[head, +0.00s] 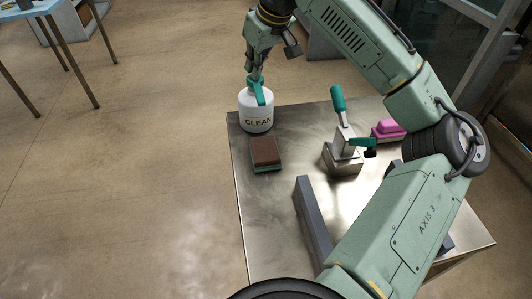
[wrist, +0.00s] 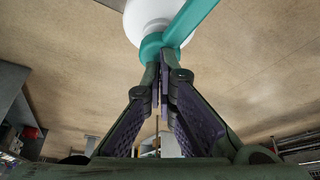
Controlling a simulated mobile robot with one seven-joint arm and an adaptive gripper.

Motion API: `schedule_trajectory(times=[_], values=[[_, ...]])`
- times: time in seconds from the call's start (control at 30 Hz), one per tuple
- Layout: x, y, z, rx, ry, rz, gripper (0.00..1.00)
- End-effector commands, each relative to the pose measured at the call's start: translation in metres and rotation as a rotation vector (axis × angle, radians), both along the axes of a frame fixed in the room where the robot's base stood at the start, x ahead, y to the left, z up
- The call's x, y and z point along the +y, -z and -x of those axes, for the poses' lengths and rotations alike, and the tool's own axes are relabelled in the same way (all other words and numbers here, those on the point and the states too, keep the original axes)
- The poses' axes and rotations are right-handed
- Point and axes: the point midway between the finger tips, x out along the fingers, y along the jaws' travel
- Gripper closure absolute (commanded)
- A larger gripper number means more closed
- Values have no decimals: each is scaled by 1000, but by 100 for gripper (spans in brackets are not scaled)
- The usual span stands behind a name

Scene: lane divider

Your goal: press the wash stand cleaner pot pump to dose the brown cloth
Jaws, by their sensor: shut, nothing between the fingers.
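The cleaner pot (head: 256,112) is white with the word CLEAN and a teal pump head (head: 258,90). It stands at the back left corner of the metal table. The brown cloth (head: 265,151) lies on a green-edged block just in front of the pot. My gripper (head: 256,72) is above the pot, pointing down, with its fingertips at the pump head. In the wrist view my gripper (wrist: 162,68) is shut and empty, and its tips meet the teal pump head (wrist: 163,45). I cannot tell how far the pump is pressed down. The white pot (wrist: 150,18) shows behind it.
On the metal table (head: 262,215), a toggle clamp (head: 343,145) with a teal handle stands right of the cloth. A pink thing (head: 387,130) is at the back right. A grey bar (head: 312,220) lies in front. My arm covers the table's right side.

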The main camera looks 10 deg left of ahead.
Motion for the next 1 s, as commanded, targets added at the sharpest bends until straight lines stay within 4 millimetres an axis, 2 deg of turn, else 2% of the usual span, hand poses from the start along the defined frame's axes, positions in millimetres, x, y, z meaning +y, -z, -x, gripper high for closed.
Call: schedule_trajectory(times=[0.3, 0.53, 1.0], values=[[0, 13, 0, 2, 1, 1, 100], [0, 12, 0, 2, 1, 1, 100], [0, -13, 0, 2, 1, 1, 100]])
